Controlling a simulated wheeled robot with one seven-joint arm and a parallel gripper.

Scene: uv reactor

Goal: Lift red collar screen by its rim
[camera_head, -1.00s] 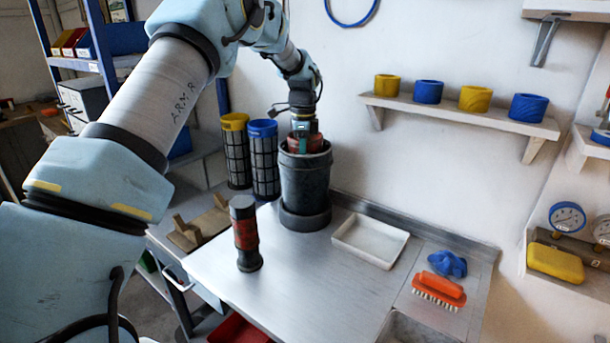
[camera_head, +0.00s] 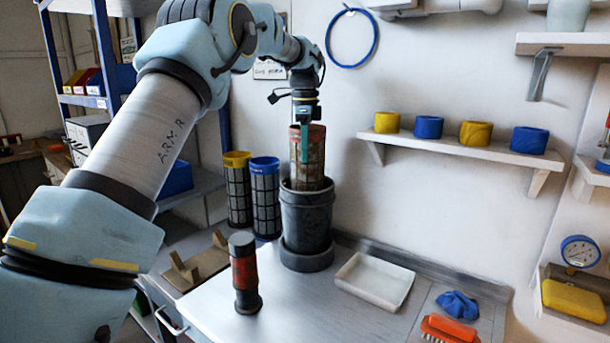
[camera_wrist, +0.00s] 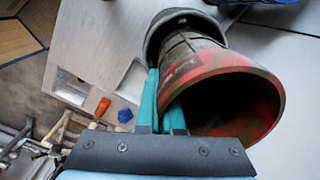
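The red collar screen (camera_head: 308,158) is a worn cylinder with a red band at its top. It stands upright, mostly raised out of the dark grey reactor pot (camera_head: 306,222), with its lower end still at or inside the pot's mouth. My gripper (camera_head: 305,130) is above it, with a teal finger down the near side of the collar. In the wrist view the two teal fingers (camera_wrist: 163,105) straddle the wall of the red rim (camera_wrist: 225,98), one outside and one inside. They look closed on it. The pot's mouth (camera_wrist: 180,20) shows beyond the screen.
Yellow-topped (camera_head: 237,190) and blue-topped (camera_head: 265,195) screens stand left of the pot. A black-and-red cylinder (camera_head: 244,272) stands in front on the metal bench. A white tray (camera_head: 374,281), blue cloth (camera_head: 457,304) and orange brush (camera_head: 450,328) lie right. A shelf (camera_head: 455,143) holds collars.

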